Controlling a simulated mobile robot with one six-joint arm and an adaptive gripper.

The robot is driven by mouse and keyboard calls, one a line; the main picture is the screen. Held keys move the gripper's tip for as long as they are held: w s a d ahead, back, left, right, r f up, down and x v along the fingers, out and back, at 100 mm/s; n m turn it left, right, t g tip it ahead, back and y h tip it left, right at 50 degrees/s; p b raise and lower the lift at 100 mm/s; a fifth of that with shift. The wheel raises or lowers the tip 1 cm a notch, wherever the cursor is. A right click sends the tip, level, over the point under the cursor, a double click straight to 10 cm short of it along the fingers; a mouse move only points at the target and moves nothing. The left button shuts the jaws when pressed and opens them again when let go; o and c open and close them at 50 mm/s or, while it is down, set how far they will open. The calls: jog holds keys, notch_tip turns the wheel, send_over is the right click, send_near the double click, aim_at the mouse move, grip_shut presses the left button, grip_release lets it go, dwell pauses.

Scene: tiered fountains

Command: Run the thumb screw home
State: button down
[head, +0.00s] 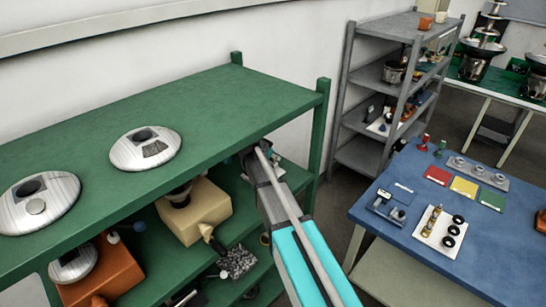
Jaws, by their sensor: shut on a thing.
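My gripper (250,160) is dark and small in the head view, at the front right edge of the green rack's top board (245,98). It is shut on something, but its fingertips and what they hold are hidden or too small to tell. I cannot make out the thumb screw anywhere. Two pale round domed units stand on the top board. One unit (158,153) is near the middle, with a dark opening and a dark panel. The other unit (38,215) is at the left, with a dark opening and a small round knob. Both are apart from my gripper.
The green rack's post (319,125) stands right of my gripper. The lower shelf holds a tan unit (207,212), an orange unit (112,268) and loose small parts. A blue table (400,235) with small parts is at the right. A grey rack (362,155) stands behind.

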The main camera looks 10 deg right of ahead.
jog(key=m+g+h, duration=0.1)
jog(key=m+g, duration=0.1)
jog(key=m, duration=0.1)
jog(key=m+g, duration=0.2)
jog(key=m, duration=0.1)
jog(key=shift+w+m+g+h, duration=0.1)
jog(key=shift+m+g+h, duration=0.2)
jog(key=shift+g+h, duration=0.1)
jog(key=m+g, duration=0.3)
jog(key=m, duration=0.1)
jog(key=shift+s+m+g+y, duration=0.25)
jog(key=shift+m+g+y, duration=0.25)
jog(key=shift+m+g, duration=0.5)
jog(key=shift+c, duration=2)
grip_release()
